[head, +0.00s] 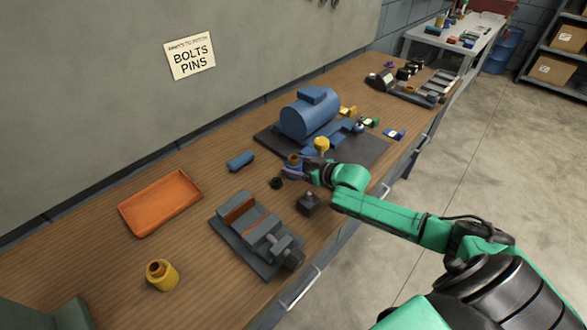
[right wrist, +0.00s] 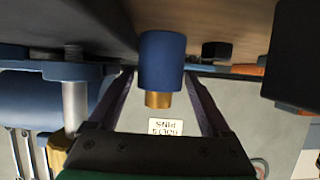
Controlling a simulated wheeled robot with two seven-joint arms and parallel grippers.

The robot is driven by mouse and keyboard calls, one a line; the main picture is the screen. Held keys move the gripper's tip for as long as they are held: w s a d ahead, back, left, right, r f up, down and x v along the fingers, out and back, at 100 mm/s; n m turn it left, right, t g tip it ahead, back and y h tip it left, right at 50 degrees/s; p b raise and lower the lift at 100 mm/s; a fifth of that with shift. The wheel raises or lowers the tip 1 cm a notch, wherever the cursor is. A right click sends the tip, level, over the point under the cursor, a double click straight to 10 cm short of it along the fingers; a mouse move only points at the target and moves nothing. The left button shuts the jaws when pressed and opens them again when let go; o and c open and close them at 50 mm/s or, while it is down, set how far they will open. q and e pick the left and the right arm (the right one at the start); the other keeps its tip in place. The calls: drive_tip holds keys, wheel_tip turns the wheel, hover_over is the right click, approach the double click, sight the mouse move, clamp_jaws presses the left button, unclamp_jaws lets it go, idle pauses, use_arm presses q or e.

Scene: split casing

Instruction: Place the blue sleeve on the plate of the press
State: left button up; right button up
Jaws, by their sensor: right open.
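The blue sleeve (right wrist: 162,58) has a brass-coloured inner end and stands upright on the bench; the right wrist view shows it upside down. In the head view its copper-coloured top (head: 293,158) shows, with the rest partly hidden by my right gripper (head: 300,168). The purple fingers of that gripper (right wrist: 162,105) are open, one on each side of the sleeve, with gaps showing. A grey device (head: 240,213) with orange-brown strips, rather like a vise, lies nearer on the bench; I cannot tell whether it is the press. My left gripper is not in view.
A blue motor-like casing (head: 308,117) on a dark base plate (head: 375,150) stands just behind the gripper. A dark block (head: 308,203), a black ring (head: 277,183) and a blue cylinder (head: 240,160) are close by. An orange tray (head: 160,203) and yellow sleeve (head: 162,275) stand left.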

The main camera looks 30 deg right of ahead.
drive_tip(key=shift+s, duration=0.15)
drive_tip(key=c, duration=0.5)
clamp_jaws()
drive_tip(key=shift+r, duration=0.15)
